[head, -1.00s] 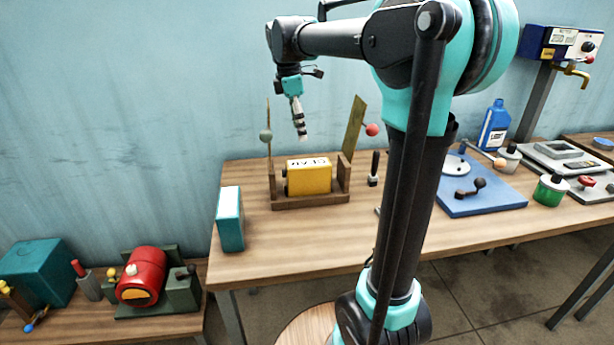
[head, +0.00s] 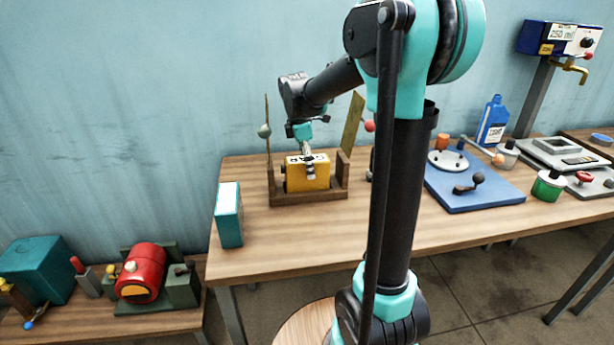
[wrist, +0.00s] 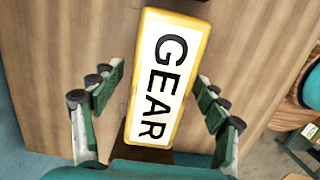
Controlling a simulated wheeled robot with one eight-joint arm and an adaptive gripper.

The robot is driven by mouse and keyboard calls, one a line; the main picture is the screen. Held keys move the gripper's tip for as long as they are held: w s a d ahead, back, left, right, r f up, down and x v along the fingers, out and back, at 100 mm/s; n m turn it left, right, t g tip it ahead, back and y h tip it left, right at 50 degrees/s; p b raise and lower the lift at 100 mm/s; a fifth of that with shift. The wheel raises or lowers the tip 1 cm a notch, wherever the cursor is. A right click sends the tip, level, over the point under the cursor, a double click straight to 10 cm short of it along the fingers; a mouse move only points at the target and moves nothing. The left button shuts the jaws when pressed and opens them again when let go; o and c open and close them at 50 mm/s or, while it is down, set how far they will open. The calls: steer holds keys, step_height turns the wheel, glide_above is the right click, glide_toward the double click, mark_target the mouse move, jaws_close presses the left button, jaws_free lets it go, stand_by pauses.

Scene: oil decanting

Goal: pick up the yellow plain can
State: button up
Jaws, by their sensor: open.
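A yellow can (head: 318,180) sits in a wooden cradle (head: 310,198) on the table. Its white top label (wrist: 162,75) reads GEAR in the wrist view. My gripper (head: 309,168) is at the can's top, pointing down. In the wrist view its two fingers (wrist: 158,88) are open, one on each side of the can, with a visible gap on both sides. The fingers partly cover the can in the head view, and how deep they reach beside it is unclear.
A teal box (head: 229,215) stands at the left front. A blue board (head: 480,195) lies to the right.

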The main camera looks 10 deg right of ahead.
steer(key=shift+d+f, duration=0.15)
steer(key=shift+f, duration=1)
jaws_close()
